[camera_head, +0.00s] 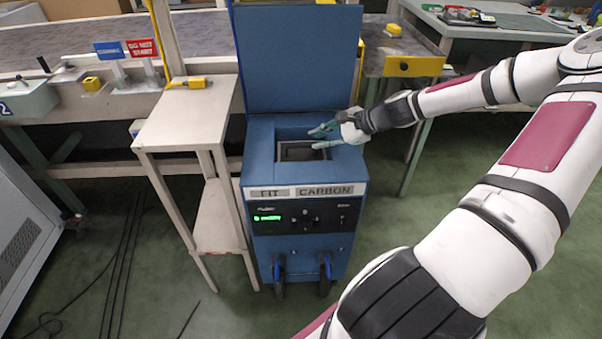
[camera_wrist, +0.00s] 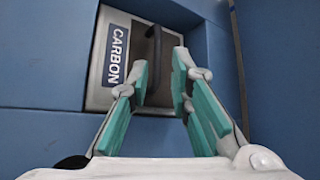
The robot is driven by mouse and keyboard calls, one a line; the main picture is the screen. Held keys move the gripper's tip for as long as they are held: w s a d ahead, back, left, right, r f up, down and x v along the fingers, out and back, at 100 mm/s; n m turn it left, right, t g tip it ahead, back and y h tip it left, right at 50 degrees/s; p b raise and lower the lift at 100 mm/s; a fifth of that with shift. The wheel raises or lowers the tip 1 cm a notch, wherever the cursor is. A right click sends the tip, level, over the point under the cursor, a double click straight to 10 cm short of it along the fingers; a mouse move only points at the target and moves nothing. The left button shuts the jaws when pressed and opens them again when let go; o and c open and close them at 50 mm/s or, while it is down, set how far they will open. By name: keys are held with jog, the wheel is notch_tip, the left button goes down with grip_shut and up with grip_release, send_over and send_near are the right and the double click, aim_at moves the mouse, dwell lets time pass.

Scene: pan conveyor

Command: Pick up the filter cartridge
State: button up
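The filter cartridge (camera_wrist: 103,72) is a grey metal block with a blue "CARBON" label and a black bar handle (camera_wrist: 154,46). It sits in a recess in the top of a blue cabinet; in the head view only its dark top (camera_head: 298,154) shows. My gripper (camera_wrist: 160,62) is open, with its green-padded fingers pointing at the cartridge. The handle appears between the fingertips in the wrist view; whether they reach down beside it I cannot tell. In the head view my gripper (camera_head: 318,138) is over the right side of the recess.
The blue cabinet (camera_head: 262,185) has a raised lid (camera_head: 298,60) behind the recess and a "FIT CARBON" front panel. A small beige table (camera_head: 187,118) stands close on its left. A conveyor bench is behind, and a workbench (camera_head: 490,31) is at back right.

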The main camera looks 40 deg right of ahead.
aim_at(304, 146)
jog(key=shift+f+b+x, duration=0.2)
jog(key=shift+b+x, duration=1)
jog(key=shift+x, duration=1.6)
jog(key=shift+s+d, duration=0.1)
jog(key=shift+s, duration=0.05)
grip_shut()
jog(key=shift+r, duration=0.1)
